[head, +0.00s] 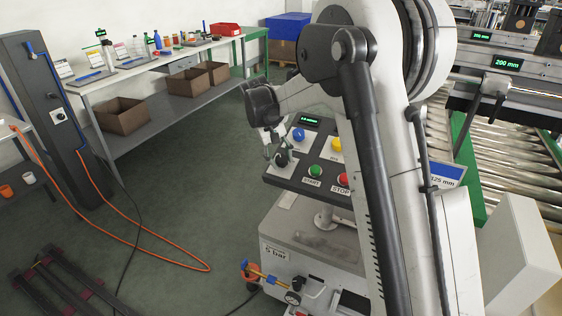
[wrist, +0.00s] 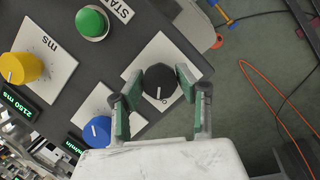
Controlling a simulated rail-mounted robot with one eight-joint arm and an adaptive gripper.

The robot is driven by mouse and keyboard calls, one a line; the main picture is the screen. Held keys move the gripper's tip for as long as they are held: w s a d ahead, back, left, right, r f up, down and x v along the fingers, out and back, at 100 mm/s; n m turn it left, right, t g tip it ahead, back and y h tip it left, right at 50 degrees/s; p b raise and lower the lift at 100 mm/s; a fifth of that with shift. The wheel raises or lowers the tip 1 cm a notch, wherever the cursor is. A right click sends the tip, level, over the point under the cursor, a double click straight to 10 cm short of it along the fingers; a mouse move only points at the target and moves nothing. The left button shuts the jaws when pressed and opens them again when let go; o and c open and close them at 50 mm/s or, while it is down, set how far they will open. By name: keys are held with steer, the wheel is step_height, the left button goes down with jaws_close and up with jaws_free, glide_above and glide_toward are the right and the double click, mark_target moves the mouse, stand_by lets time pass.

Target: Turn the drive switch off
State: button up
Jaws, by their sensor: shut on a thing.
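The drive switch is a round black knob (wrist: 160,82) with a white pointer line, on a white plate at the corner of the dark control panel (wrist: 130,50). In the wrist view my gripper (wrist: 160,88) has its two green-padded fingers on either side of the knob, closed on it. The pointer line points toward the bottom of the wrist picture, near a "0" mark. Other plate markings are hidden by the fingers. In the head view my gripper (head: 277,153) is at the panel's left end, over the black knob (head: 283,158).
On the panel are a green START button (head: 315,170), a red STOP button (head: 343,180), a blue knob (head: 298,134) and a yellow knob (head: 335,145). A roller conveyor (head: 500,145) runs at the right. An orange hose (head: 150,258) lies on the open floor at left.

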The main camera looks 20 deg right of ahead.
steer(key=shift+n, duration=0.6)
steer(key=o, duration=1.1)
steer(key=v, duration=1.2)
steer(key=shift+a, duration=0.2)
